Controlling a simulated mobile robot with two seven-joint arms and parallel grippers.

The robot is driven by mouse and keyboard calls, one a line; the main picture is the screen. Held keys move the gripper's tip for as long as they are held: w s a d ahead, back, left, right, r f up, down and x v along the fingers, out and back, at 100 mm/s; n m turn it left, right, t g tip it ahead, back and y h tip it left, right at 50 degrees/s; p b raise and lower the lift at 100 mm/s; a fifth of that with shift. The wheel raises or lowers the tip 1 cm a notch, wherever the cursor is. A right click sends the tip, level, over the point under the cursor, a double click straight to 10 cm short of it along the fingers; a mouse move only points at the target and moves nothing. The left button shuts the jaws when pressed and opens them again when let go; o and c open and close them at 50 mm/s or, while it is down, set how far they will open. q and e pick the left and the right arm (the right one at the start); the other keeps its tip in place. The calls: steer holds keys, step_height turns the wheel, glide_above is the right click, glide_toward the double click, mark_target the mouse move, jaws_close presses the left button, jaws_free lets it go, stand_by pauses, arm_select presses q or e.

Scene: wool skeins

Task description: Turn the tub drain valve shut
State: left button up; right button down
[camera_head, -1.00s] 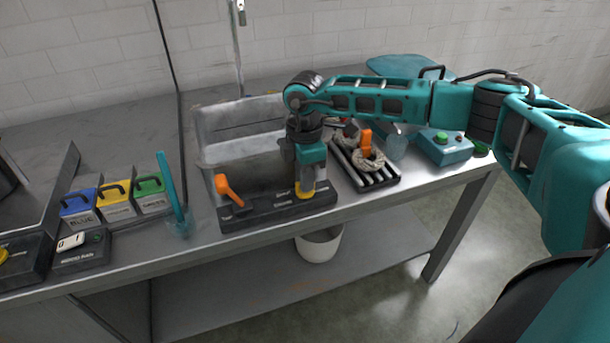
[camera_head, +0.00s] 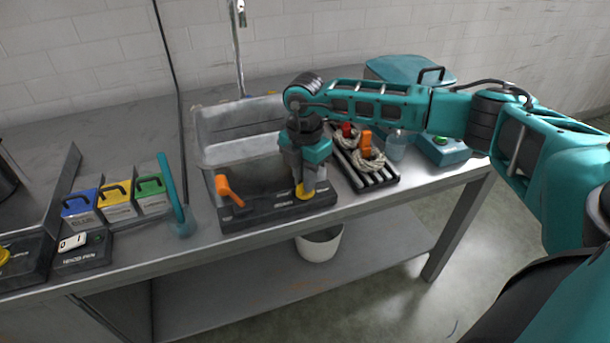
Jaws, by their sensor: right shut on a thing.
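A grey tub (camera_head: 222,150) stands on the bench. In front of it is a black panel (camera_head: 262,216) with an orange lever (camera_head: 226,189) at its left, tilted up to the left, and a yellow valve handle (camera_head: 300,191) at its right. The panel's lettering is too small to read. My right gripper (camera_head: 303,190) points down at the right end of the panel and is shut on the yellow handle, hiding part of it. My left gripper is not in view.
Blue, yellow and green boxes (camera_head: 118,205) with handles and an upright teal paddle (camera_head: 172,190) stand left of the tub. A slatted rack (camera_head: 374,180) with skeins stands right, by a glass (camera_head: 397,146) and a teal box (camera_head: 442,150). A white bucket (camera_head: 320,246) is below.

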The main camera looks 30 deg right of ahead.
steer(key=n, duration=0.6)
steer(key=shift+n, duration=0.3)
steer(key=n, duration=0.5)
steer(key=shift+n+b, duration=0.3)
steer(key=shift+b, duration=0.05)
steer(key=c, duration=1.1)
jaws_free()
step_height(320, 180, up, 13)
